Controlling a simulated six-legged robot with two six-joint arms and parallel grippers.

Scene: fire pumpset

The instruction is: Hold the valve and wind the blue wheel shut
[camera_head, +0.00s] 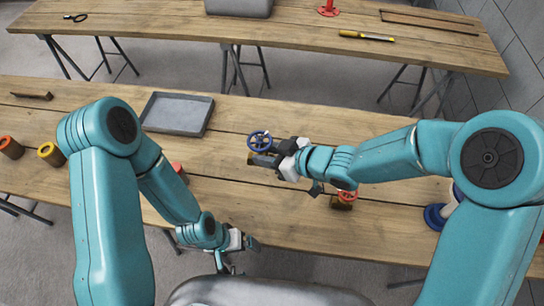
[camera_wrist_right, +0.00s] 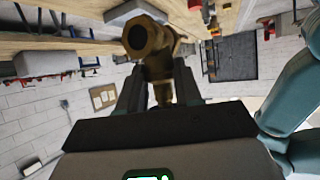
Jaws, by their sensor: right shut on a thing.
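The valve's blue wheel (camera_head: 259,141) shows in the head view near the middle of the near table, at the tip of my right gripper (camera_head: 266,157). The right gripper is shut on the valve. In the right wrist view the brass valve body (camera_wrist_right: 148,45) sits between the two fingers, with a round open end facing the camera. The blue wheel cannot be made out in that view. My left gripper (camera_head: 238,250) is low in the head view, near the table's front edge, apart from the valve. Its jaw opening is too small to judge.
A grey tray (camera_head: 177,113) lies left of the valve. A red-topped valve (camera_head: 344,198) stands below my right forearm. Red (camera_head: 11,147) and yellow (camera_head: 51,153) ringed pieces stand at the left. A blue-based item (camera_head: 437,215) is at the right. A second table (camera_head: 290,35) stands behind.

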